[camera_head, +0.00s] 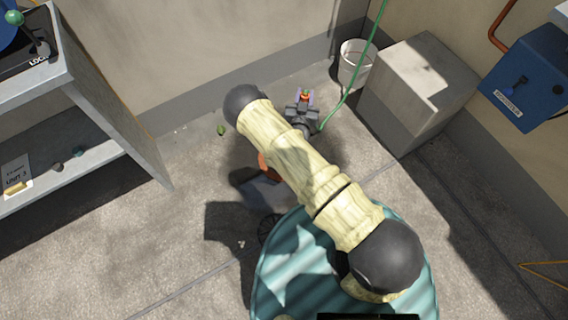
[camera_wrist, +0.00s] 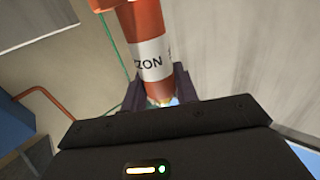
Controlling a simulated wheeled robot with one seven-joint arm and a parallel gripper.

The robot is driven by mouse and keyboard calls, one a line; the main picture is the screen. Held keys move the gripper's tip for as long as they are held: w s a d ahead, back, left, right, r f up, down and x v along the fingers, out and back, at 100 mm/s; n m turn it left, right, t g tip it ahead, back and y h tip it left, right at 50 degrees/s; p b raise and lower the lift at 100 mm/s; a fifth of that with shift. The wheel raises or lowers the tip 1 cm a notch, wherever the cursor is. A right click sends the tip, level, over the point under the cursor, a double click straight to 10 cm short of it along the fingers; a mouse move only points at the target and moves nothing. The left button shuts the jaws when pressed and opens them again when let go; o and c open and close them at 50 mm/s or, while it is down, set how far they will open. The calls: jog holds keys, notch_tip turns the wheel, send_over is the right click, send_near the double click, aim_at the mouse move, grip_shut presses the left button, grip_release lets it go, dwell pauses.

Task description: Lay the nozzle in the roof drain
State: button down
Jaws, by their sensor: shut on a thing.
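My gripper (camera_head: 303,104) is shut on the nozzle (camera_head: 305,95), which shows as a small red-orange piece with a green end in the head view. In the wrist view the nozzle (camera_wrist: 152,55) is an orange cylinder with a white band lettered "ZON", tilted slightly. It sits between the dark jaws of my gripper (camera_wrist: 161,90). A dark round, grate-like shape (camera_head: 268,228) shows on the floor beside my base, partly hidden; I cannot tell whether it is the roof drain. My arm covers the floor around the middle of the head view.
A green hose (camera_head: 357,75) hangs down close beside my gripper. A white bucket (camera_head: 355,65) and a grey block (camera_head: 418,90) stand behind and right. A shelf (camera_head: 75,110) is at left, a blue box (camera_head: 528,78) at upper right. Floor at lower left is clear.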

jog(key=a+f+b, duration=0.3)
jog(key=f+b, duration=0.7)
jog(key=f, duration=0.2)
jog(key=a+f+h+b, duration=0.1)
jog(key=a+f+b, duration=0.3)
jog(key=f+b, duration=0.6)
notch_tip(320, 180, down, 2)
jog(key=shift+w+f+m, duration=0.15)
jog(key=shift+f+m, duration=0.1)
jog(key=shift+m, duration=0.15)
jog(key=shift+a, duration=0.1)
notch_tip(320, 180, down, 6)
jog(key=b, duration=0.4)
jog(key=shift+f, duration=0.1)
jog(key=shift+f+b, duration=1.3)
jog(key=shift+f, duration=0.6)
